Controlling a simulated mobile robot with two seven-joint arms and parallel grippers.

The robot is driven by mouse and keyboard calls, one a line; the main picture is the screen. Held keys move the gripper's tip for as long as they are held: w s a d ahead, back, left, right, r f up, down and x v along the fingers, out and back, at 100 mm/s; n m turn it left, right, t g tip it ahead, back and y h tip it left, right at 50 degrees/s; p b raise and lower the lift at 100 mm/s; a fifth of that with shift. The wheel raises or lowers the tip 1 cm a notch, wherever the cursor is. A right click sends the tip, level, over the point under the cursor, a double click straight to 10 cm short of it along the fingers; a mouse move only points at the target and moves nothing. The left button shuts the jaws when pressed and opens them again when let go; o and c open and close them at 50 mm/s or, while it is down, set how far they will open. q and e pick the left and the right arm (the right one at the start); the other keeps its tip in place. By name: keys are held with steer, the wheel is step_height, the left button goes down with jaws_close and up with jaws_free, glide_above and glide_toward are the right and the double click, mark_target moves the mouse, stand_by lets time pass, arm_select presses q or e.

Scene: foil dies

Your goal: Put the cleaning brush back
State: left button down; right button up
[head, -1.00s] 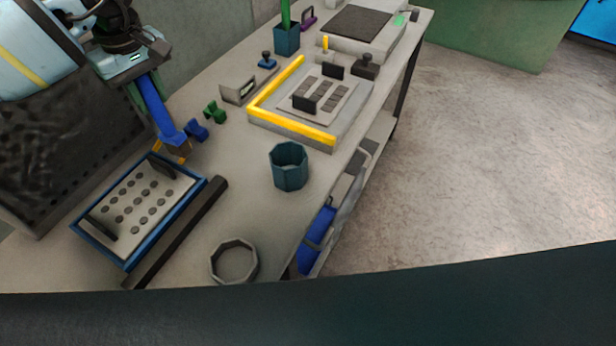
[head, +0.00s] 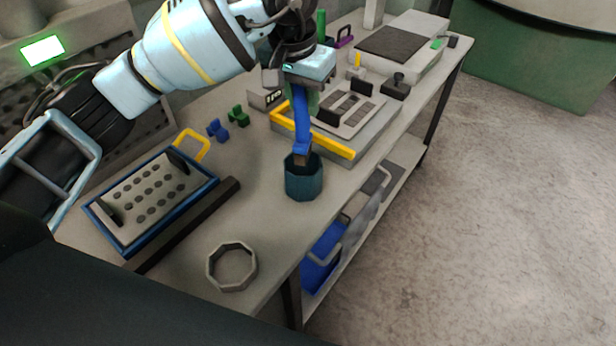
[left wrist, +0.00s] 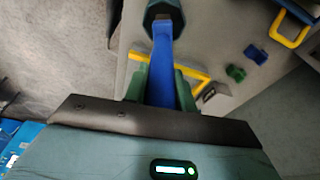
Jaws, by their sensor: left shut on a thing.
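My left gripper (head: 306,92) is shut on the blue handle of the cleaning brush (head: 302,125) and holds it upright, head down. The brush's brown lower end is at the mouth of the teal eight-sided cup (head: 304,184); how deep it reaches inside is hard to tell. In the left wrist view the green fingers of my left gripper (left wrist: 160,88) clasp the blue brush (left wrist: 161,62), whose far end meets the cup (left wrist: 163,14). My right gripper is out of view.
A blue-framed tray (head: 150,205) with a dotted plate and a dark bar (head: 190,225) lie left of the cup. A yellow-edged fixture (head: 340,149) stands close behind the cup. Blue (head: 218,130) and green (head: 238,116) small pieces lie farther left.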

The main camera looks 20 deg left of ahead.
mark_target(303, 141)
arm_select(q)
steer(key=shift+f+p, duration=0.4)
steer(key=shift+f, duration=4.4)
steer(key=shift+f, duration=0.15)
steer(key=c, duration=1.1)
jaws_free()
steer(key=shift+c, duration=0.2)
steer(key=r, duration=0.4)
steer(key=s+r, duration=0.1)
steer(key=r, duration=0.3)
steer(key=s+r, duration=0.1)
steer(key=r, duration=0.3)
steer(key=shift+s+a, duration=0.15)
steer(key=shift+a, duration=0.1)
